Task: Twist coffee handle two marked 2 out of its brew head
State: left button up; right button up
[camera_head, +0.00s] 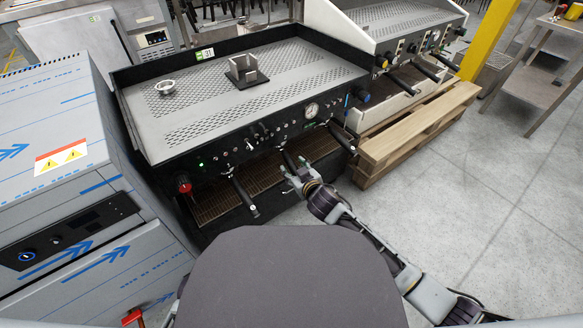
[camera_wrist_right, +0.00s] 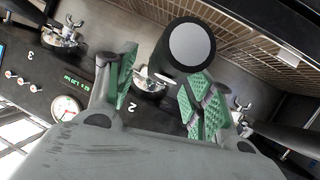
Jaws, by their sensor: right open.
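The coffee machine (camera_head: 240,95) stands with its front towards me. Handle two (camera_wrist_right: 188,46), black with a pale round end, sticks out from its brew head (camera_wrist_right: 150,82) beside the mark 2 (camera_wrist_right: 132,107) in the right wrist view. My right gripper (camera_head: 290,180) is at the machine's front by the middle handle. In the wrist view its green-padded fingers (camera_wrist_right: 160,83) are spread apart, with handle two lying across the gap ahead of them. I see no grip on it. In the head view the gripper hides most of this handle. My left gripper is out of view.
Another handle (camera_head: 243,192) hangs to the left and one (camera_head: 342,138) to the right. The mark 3 (camera_wrist_right: 30,55) shows in the wrist view. A drip grate (camera_head: 215,203) lies below. A wooden pallet (camera_head: 415,130) is at the right, with open floor (camera_head: 480,210) beyond.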

aim_at(287, 158)
jog(key=shift+b+x, duration=0.55)
jog(key=shift+x, duration=0.85)
jog(key=shift+w+a+f, duration=0.1)
jog(key=shift+w+a, duration=0.05)
jog(key=shift+w, duration=0.1)
jog(key=c, duration=0.6)
grip_shut()
grip_release()
grip_shut()
jog(key=shift+w, duration=0.1)
jog(key=shift+a, duration=0.2)
